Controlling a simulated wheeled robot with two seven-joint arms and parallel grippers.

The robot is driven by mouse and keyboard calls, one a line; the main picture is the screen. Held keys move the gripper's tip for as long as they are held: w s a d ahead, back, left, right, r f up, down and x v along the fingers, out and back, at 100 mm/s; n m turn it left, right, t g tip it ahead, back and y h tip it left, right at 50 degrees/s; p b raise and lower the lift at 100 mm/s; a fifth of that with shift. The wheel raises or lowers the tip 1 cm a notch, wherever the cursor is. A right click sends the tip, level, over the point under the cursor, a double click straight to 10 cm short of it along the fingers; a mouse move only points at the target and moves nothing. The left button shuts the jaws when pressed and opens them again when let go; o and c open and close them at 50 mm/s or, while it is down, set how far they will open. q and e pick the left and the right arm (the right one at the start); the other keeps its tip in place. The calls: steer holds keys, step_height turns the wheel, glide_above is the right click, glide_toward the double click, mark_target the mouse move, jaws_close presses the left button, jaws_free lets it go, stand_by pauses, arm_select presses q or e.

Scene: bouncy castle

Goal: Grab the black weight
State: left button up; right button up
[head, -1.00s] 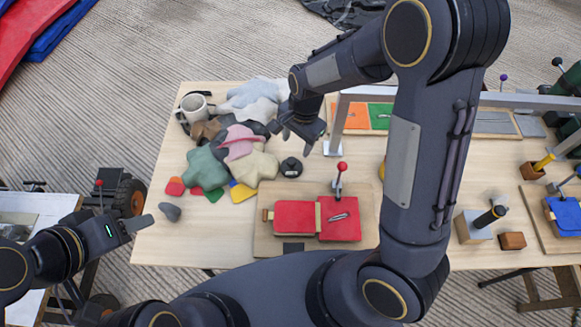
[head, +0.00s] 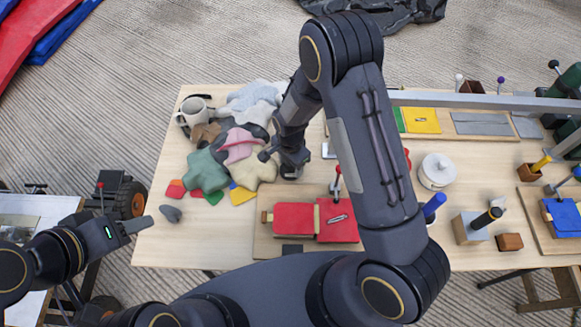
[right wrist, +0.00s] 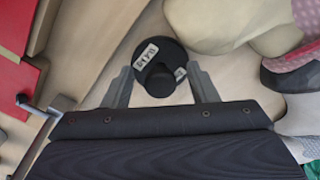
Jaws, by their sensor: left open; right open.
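The black weight (right wrist: 160,52) is a round disc with a knob on top and pale labels. It stands on the wooden table between the two fingers of my right gripper (right wrist: 160,76), which is open around it. In the head view my right gripper (head: 291,158) is above the weight (head: 290,174) and hides most of it. I cannot tell whether the fingers touch it. My left gripper (head: 138,225) is open and empty, low on the left by the table's edge, far from the weight.
A white round container (head: 436,172) stands to the right. The table's front left is mostly clear.

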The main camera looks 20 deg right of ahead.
jaws_close()
steer(key=shift+r, duration=0.15)
